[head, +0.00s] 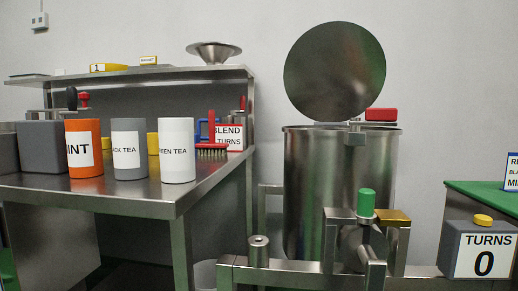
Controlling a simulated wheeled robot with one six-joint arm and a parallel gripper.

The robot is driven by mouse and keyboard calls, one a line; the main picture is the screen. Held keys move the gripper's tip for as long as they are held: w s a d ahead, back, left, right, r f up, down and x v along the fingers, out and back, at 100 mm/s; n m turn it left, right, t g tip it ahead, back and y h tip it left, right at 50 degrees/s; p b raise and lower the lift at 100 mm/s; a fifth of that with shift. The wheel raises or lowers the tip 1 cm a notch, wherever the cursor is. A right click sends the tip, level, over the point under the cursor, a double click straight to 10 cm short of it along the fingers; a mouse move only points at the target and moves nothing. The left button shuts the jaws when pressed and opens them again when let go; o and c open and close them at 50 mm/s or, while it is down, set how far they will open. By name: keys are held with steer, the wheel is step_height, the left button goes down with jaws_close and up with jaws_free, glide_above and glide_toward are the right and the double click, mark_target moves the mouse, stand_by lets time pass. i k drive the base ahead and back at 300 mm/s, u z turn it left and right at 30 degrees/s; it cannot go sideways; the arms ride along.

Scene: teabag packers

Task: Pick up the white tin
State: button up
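The white tin (178,165) stands upright near the front right edge of the steel table (128,198) on the left. Its label is partly turned away and reads "EEN TEA". It is the rightmost of three tins in a row. A grey tin (128,168) with a "CK TEA" label stands just left of it, with a narrow gap. An orange tin (78,130) with an "INT" label stands further left. My gripper is not seen in this view.
A red brush (211,150) and a "BLEND TURNS" sign (229,140) are behind the white tin. A shelf (140,74) overhangs the table's back. A steel drum (305,190) with a raised lid (335,70) stands right. A turns counter (480,250) is far right.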

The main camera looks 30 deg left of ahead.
mark_target(176, 136)
steer(key=z, duration=0.5)
steer(key=i, duration=0.45)
steer(key=u, duration=1.7)
